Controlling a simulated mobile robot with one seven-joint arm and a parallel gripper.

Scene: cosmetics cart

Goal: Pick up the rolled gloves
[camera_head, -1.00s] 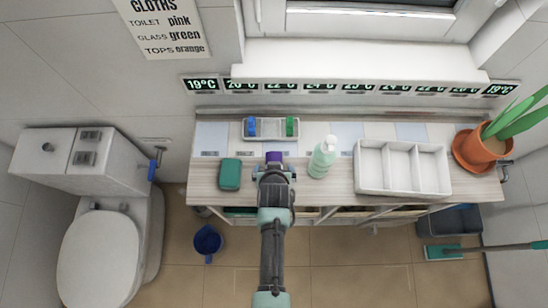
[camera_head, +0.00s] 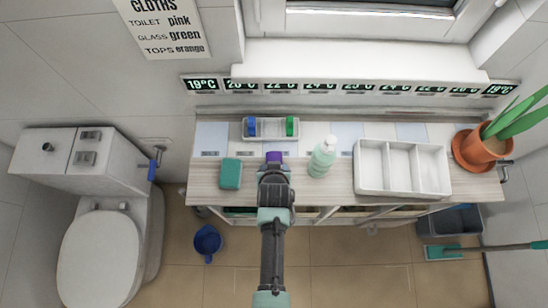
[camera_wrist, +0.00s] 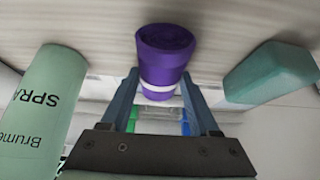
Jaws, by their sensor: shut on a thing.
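The rolled gloves are a purple roll (camera_wrist: 165,62) with a white band, between my gripper's fingers in the wrist view. In the head view only a small purple part (camera_head: 274,156) shows beyond my gripper. My gripper (camera_wrist: 160,98) is shut on the roll, its two blue-grey fingers at the roll's sides near the white band. In the head view my gripper (camera_head: 274,168) is over the front part of the wooden counter. I cannot tell whether the roll touches the counter.
A green spray bottle (camera_head: 322,158) stands close on the right; a teal block (camera_head: 231,174) lies to the left. Behind is a small tray (camera_head: 270,137) with blue and green items. A white three-part organizer (camera_head: 402,190) and a potted plant (camera_head: 484,148) are farther right.

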